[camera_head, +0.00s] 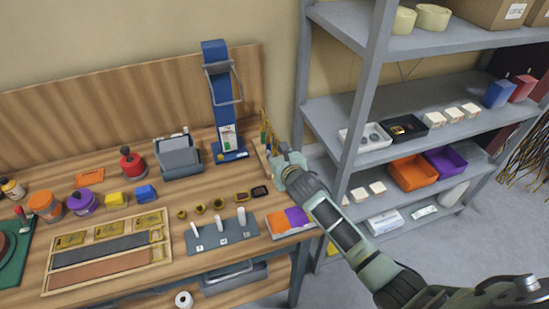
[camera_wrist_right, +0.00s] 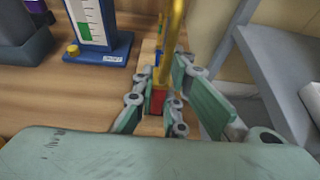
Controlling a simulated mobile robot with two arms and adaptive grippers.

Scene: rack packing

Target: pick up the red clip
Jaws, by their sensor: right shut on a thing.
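The red clip (camera_wrist_right: 158,102) shows in the right wrist view as a small red block at the foot of a yellow upright bar (camera_wrist_right: 172,40). My right gripper (camera_wrist_right: 160,92) is shut on it, with one green finger on each side. A blue clip shows just beyond it on the wooden base. In the head view my right gripper (camera_head: 277,162) is at the right end of the workbench, beside the yellow uprights (camera_head: 264,130). The red clip cannot be made out there. My left gripper is not in view.
A blue press-like stand (camera_head: 217,95) rises just left of my right gripper. A grey metal shelf (camera_head: 350,125) with trays and boxes stands close on the right. Orange and purple trays (camera_head: 283,221) lie at the bench's front right corner.

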